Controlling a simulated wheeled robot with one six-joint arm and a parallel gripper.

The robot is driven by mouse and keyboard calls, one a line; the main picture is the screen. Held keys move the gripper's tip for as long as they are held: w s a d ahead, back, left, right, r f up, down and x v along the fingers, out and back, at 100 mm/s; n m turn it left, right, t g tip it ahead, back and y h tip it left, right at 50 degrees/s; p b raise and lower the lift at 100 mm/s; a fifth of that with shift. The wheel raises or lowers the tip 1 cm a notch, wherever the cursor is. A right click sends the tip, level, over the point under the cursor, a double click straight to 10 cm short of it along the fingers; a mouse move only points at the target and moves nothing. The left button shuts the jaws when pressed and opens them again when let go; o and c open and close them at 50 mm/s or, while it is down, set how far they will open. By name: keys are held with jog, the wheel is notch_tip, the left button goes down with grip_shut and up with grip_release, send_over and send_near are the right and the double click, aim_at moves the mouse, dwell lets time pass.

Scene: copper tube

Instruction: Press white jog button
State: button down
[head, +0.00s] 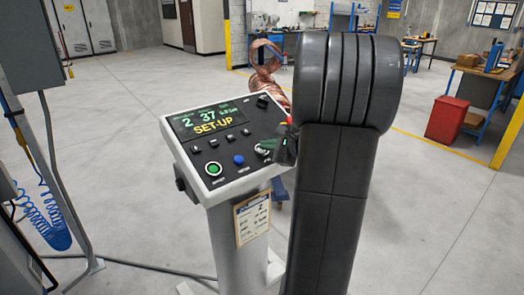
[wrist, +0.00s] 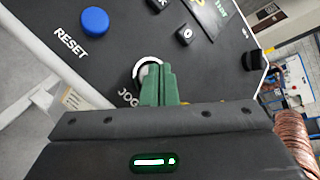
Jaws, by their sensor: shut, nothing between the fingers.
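The white jog button (wrist: 146,63) shows in the wrist view as a pale rounded edge behind my fingertips, beside the "JOG" lettering. Most of it is hidden by the fingers. My gripper (wrist: 160,70) is shut with its green fingers together and empty, its tips over the button. I cannot tell whether they touch it.
A blue reset button (wrist: 94,20), also in the head view (head: 239,160), sits left of my fingers. A green button (head: 213,169) is further left. The display (head: 207,120) reads "SET-UP". Copper tube (head: 266,70) stands behind the panel. A red bin (head: 446,119) is far right.

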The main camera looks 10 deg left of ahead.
jog(key=shift+w+a+f+b, duration=0.1)
jog(key=shift+a+f+b, duration=0.05)
jog(key=shift+f+b, duration=0.3)
dwell(0.3)
dwell(0.3)
jog(key=shift+s+d+r+p, duration=0.1)
jog(key=shift+d+r+p, duration=0.05)
jog(key=shift+r+p, duration=0.25)
jog(key=shift+s+d+r+p, duration=0.15)
jog(key=shift+r+p, duration=0.1)
jog(key=shift+r, duration=0.2)
jog(key=shift+r, duration=0.1)
jog(key=r+p, duration=0.1)
jog(key=d+r+p, duration=0.1)
jog(key=r, duration=0.1)
jog(key=s+r+p, duration=0.1)
jog(key=shift+d+r, duration=0.2)
jog(key=shift+d, duration=0.1)
jog(key=shift+s, duration=0.15)
